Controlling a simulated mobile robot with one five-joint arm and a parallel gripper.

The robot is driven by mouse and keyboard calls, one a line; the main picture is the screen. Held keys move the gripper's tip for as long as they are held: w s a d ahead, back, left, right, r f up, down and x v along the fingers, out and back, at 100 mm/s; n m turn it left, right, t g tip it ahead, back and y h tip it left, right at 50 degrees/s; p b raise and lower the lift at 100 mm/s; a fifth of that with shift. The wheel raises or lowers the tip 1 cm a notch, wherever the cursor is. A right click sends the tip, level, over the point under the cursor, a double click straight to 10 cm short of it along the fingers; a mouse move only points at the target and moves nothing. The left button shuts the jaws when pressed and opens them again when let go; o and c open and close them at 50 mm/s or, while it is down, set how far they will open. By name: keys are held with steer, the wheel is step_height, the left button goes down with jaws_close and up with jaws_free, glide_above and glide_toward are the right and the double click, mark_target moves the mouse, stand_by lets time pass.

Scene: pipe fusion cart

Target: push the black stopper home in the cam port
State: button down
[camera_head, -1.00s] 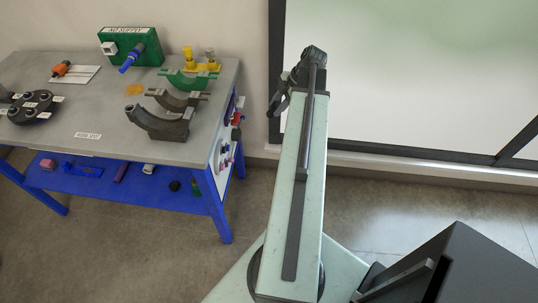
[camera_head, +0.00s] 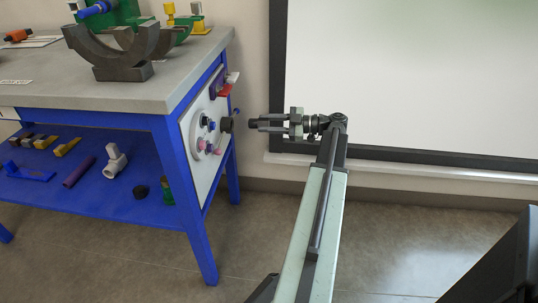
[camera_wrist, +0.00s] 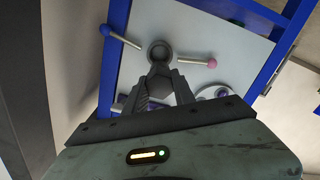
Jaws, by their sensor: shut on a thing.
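My gripper (camera_head: 262,125) is level in the head view, pointing left at the cart's white side panel, and is shut on the black stopper (camera_head: 253,124). In the wrist view the stopper (camera_wrist: 160,71) is between the fingertips. The dark round cam port (camera_head: 227,124) stands out from the panel; a gap separates it from the stopper in the head view. In the wrist view the port (camera_wrist: 160,44) shows as a ring just beyond the stopper, with a blue-knobbed lever (camera_wrist: 122,37) to the left and a pink-knobbed lever (camera_wrist: 196,61) to the right, both swung outward.
The panel (camera_head: 200,178) carries other round fittings and a red-handled part (camera_head: 225,89) near the top. The blue cart frame (camera_head: 187,190) borders it. Grey saddles (camera_head: 120,55) stand on the worktop; loose parts lie on the blue shelf (camera_head: 95,205). A whiteboard (camera_head: 400,75) is behind my arm.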

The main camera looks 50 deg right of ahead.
mark_target(253, 127)
steer(key=shift+d+f+b, duration=0.25)
steer(key=shift+f+b, duration=0.4)
steer(key=shift+f, duration=0.6)
steer(key=shift+s+d+t+b, duration=0.1)
steer(key=shift+s+t+b, duration=0.05)
steer(key=shift+t+b, duration=0.15)
steer(key=shift+r, duration=0.15)
steer(key=shift+x, duration=2.8)
steer(key=shift+x, duration=2.05)
steer(key=c, duration=0.9)
jaws_free()
steer(key=shift+r, duration=0.15)
steer(key=shift+c, duration=0.2)
steer(key=shift+s, duration=0.1)
